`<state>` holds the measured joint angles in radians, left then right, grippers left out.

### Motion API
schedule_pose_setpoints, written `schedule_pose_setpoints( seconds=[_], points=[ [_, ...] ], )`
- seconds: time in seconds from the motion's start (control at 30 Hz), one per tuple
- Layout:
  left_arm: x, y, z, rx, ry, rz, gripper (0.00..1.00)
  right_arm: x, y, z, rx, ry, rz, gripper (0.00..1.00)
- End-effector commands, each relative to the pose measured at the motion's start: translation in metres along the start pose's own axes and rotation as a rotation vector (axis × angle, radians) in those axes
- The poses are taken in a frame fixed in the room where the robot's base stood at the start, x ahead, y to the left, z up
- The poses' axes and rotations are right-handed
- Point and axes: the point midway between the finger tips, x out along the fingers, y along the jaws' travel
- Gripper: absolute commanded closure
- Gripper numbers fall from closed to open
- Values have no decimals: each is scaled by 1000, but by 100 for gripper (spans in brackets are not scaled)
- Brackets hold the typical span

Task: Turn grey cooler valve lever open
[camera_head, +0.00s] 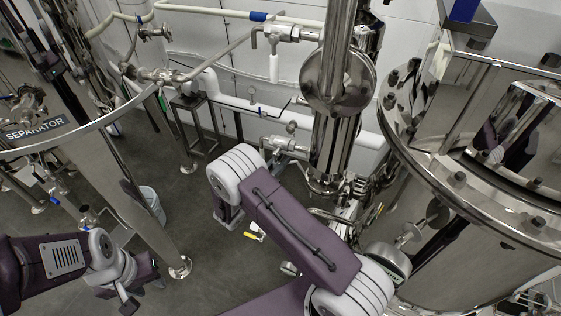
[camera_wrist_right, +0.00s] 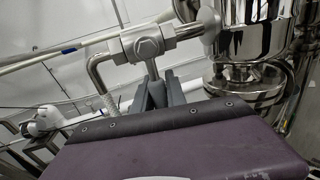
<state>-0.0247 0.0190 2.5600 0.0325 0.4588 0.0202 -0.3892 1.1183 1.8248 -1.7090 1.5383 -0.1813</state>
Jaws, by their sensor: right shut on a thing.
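A metal valve (camera_wrist_right: 148,45) sits on a pipe in the right wrist view, with a bolt on its face. A grey lever stem (camera_wrist_right: 152,70) hangs down from it. My right gripper (camera_wrist_right: 158,97) is shut on this lever from below, its dark grey fingers hiding the lower part.
A polished vertical column (camera_head: 332,150) stands right of the valve. A large flanged tank (camera_head: 440,215) fills the right side. Another valve with a white lever (camera_head: 274,66) is higher up. A separator tank (camera_head: 115,150) stands at the left. Bare floor (camera_head: 215,255) lies between.

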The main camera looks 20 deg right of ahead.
Motion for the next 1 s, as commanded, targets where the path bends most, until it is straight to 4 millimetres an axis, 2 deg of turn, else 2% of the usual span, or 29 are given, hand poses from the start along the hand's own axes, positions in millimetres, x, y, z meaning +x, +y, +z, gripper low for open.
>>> schedule_pose_setpoints(
  seconds=[0.7,1.0],
  points=[
    [63,-1,6,0,0,0,64,-4,26,3,458,80,3,100],
    [78,-2,8,0,0,0,64,-5,31,8,573,104,3,100]
  ],
)
